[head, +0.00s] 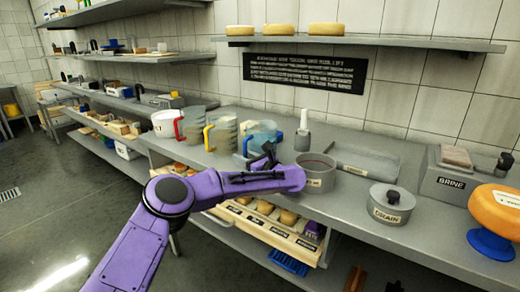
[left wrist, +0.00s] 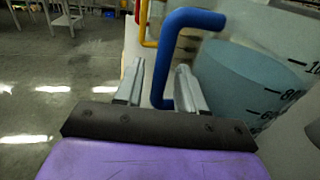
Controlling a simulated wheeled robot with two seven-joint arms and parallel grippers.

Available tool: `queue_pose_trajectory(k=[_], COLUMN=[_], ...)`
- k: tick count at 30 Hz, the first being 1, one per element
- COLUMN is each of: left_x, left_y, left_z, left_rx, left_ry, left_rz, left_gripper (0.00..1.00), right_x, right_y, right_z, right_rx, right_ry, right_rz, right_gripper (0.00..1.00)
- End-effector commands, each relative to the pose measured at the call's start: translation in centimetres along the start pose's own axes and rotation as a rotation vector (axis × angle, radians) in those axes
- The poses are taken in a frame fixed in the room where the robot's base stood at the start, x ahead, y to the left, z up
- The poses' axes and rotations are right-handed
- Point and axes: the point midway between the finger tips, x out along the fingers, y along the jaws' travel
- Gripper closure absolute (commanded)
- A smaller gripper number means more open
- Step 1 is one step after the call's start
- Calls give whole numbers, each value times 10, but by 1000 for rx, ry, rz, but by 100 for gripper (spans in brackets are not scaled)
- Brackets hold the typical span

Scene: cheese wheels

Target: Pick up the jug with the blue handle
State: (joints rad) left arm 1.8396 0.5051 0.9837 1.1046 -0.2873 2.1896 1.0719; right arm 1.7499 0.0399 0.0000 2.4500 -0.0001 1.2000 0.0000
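The jug with the blue handle (head: 264,130) stands on the grey counter, a clear jug with blue contents, partly hidden by my left gripper (head: 262,158). In the left wrist view the jug (left wrist: 245,85) fills the right side, with scale marks on its wall. Its blue handle (left wrist: 160,70) stands upright between the two fingertips of my left gripper (left wrist: 159,82), nearer the right finger. The fingers are apart, with a gap to the handle on the left side. The jug appears upright on the counter. My right gripper is in neither view.
A jug with a yellow handle (head: 221,134) and one with a red handle (head: 190,125) stand left of it. A grey pot (head: 316,180), a white bottle (head: 303,138) and a lidded drain pot (head: 390,205) stand to the right. A shelf (head: 360,42) with cheese wheels hangs above.

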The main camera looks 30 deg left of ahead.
Motion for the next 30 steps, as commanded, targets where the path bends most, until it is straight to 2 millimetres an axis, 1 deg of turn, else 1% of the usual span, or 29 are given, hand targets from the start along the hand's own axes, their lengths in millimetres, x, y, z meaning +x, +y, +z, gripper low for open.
queue_pose_trajectory(k=[1,2,3,30], left_x=[0,0,0,0], left_y=[0,0,0,0], left_z=[0,0,0,0], left_rx=[0,0,0,0], left_ry=[0,0,0,1], left_rz=[0,0,0,0], left_gripper=[76,86,99,100], right_x=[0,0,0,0], right_y=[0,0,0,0], right_z=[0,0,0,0], right_rx=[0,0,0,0], right_ry=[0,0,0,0], right_rz=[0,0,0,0], right_gripper=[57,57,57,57])
